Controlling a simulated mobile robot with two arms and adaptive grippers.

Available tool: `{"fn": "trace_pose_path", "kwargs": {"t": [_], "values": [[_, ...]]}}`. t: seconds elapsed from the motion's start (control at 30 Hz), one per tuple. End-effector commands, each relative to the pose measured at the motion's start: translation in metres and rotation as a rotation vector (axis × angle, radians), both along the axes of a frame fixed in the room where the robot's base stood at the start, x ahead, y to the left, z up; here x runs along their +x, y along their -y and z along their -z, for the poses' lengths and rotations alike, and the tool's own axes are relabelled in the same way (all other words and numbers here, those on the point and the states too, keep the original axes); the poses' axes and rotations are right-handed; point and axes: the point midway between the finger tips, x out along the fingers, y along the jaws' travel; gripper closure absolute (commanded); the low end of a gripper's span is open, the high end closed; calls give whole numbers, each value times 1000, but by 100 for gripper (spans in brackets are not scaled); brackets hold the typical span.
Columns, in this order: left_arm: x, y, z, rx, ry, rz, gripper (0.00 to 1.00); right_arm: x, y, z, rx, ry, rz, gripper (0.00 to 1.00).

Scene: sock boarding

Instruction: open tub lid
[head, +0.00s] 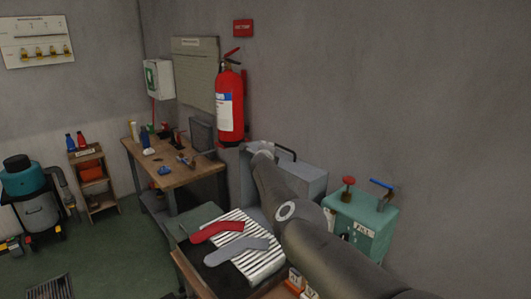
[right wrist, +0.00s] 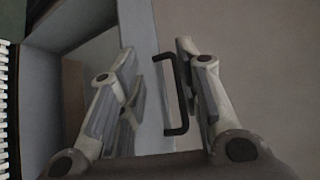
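The tub, a grey box (head: 308,184), stands against the wall, partly hidden behind my right arm in the head view. Its black bar handle (head: 286,152) shows at the top beside my right gripper (head: 262,152). In the right wrist view the fingers of my right gripper (right wrist: 160,85) are spread apart. The black handle (right wrist: 170,95) shows between them, closer to the right finger, with no clear contact. A blue-grey panel (right wrist: 142,25) lies behind the handle. I cannot tell whether the lid is raised. My left gripper is not in view.
A red sock (head: 215,230) and a grey sock (head: 236,250) lie on a striped cloth (head: 265,265) left of my arm. A green box (head: 372,212) with red and blue handles stands right of the tub. A fire extinguisher (head: 230,105) hangs above. A wooden workbench (head: 190,178) stands behind.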

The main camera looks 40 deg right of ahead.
Motion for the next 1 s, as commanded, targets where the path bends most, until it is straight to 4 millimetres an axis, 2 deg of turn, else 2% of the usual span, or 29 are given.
{"fn": "trace_pose_path", "kwargs": {"t": [0.27,0.6,1.0], "values": [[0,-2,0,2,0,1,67,0,0,-2,2,0,1,68],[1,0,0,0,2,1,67,0,-1,-24,4,2,2,68],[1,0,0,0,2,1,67,0,-2,-85,1,2,1,68]]}}
